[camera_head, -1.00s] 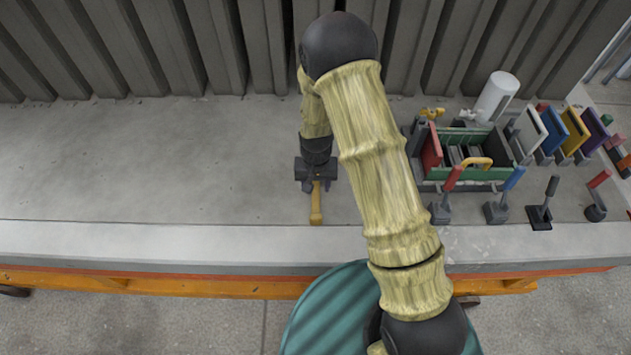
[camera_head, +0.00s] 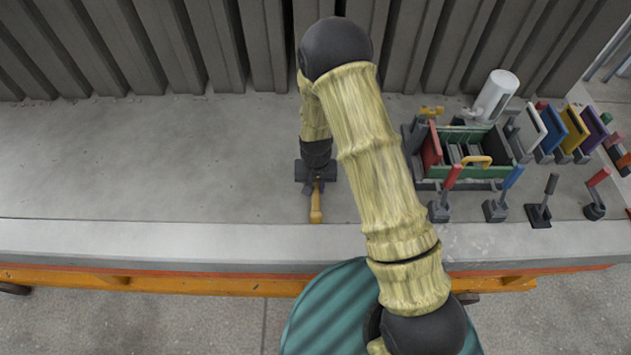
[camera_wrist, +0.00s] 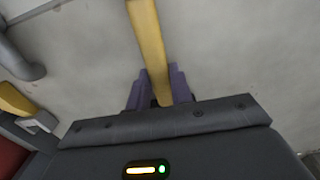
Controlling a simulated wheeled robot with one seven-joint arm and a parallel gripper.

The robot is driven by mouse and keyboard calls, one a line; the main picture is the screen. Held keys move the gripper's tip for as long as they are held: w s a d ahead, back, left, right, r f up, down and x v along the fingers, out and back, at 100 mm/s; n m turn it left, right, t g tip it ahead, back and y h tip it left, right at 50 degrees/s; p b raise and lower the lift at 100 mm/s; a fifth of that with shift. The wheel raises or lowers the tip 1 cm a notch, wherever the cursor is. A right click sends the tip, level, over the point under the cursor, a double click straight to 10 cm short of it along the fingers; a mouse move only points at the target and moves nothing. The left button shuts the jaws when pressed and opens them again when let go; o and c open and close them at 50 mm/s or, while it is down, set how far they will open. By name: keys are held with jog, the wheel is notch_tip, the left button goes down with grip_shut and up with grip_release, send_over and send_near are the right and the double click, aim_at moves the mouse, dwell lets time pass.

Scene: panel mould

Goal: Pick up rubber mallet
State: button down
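The rubber mallet's yellow handle (camera_head: 316,206) lies on the grey concrete ledge, pointing toward the front edge. In the wrist view the handle (camera_wrist: 149,45) runs down between my two purple-grey fingers. My gripper (camera_head: 316,187) reaches down over the mallet. In the wrist view my gripper (camera_wrist: 158,88) has a finger close against each side of the handle and looks shut on it. The mallet's head cannot be clearly told apart from my dark gripper body. I cannot tell any lift off the ledge.
A green crate (camera_head: 505,145) with tools stands to the right. Several coloured-handled tools stand in front of it, including a red-handled one (camera_head: 447,188). A white cylinder (camera_head: 495,96) is behind. A corrugated grey wall (camera_head: 190,45) closes the back. The ledge (camera_head: 130,160) is clear at left.

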jog(key=shift+r, duration=0.1)
notch_tip(320, 180, up, 10)
jog(key=b, duration=0.1)
jog(key=shift+b, duration=0.4)
dwell(0.8)
